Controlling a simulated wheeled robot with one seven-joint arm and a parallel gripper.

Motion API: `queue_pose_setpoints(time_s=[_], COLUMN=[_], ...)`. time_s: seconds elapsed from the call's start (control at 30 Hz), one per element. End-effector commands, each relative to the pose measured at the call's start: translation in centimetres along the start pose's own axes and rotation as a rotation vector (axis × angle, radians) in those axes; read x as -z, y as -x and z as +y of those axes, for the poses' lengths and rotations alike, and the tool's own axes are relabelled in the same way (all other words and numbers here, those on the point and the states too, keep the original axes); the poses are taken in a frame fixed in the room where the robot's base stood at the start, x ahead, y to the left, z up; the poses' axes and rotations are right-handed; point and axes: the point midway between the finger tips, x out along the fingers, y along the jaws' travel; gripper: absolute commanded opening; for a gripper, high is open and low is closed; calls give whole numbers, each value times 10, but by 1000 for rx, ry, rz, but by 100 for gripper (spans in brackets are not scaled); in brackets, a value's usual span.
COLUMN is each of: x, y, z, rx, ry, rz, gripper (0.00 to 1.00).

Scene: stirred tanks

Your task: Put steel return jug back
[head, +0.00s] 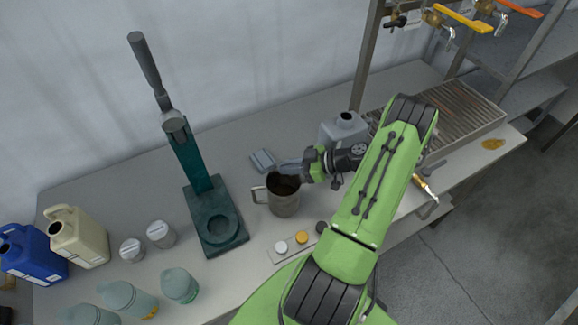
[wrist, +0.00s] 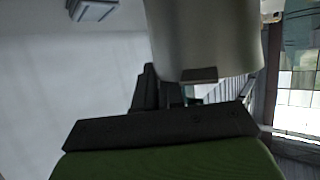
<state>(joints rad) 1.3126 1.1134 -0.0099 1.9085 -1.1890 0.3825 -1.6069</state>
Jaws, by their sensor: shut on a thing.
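The steel jug (head: 285,203) is upright near the middle of the bench, its open mouth dark inside and a handle on its left side. My gripper (head: 290,168) reaches in from the right and is shut on the jug at its back rim side. In the wrist view the jug's smooth wall (wrist: 205,38) fills the top centre, right against my dark gripper (wrist: 185,98). The exact grip spot is partly hidden. I cannot tell whether the jug's base touches the bench.
A green press stand (head: 215,220) is left of the jug. A strip with several coloured caps (head: 282,247) lies in front. A grey canister (head: 343,130) and a slatted drain tray (head: 455,115) are right. A small grey block (head: 263,160) lies behind. Bottles (head: 78,236) crowd the left.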

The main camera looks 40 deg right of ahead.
Motion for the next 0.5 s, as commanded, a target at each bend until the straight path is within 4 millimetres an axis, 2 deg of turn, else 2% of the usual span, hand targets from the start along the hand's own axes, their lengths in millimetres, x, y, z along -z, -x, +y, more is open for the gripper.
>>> queue_pose_setpoints(time_s=[0.27,0.3,0.4,0.43,0.5], x=[-3,-3,-3,-3,-2], y=[-2,-1,-1,-1,-1], z=[0,0,0,0,0], rx=[0,0,0,0,0], ry=[0,-1,-1,-1,-1], rz=[3,0,0,0,0], gripper=[0,13,28,32,34])
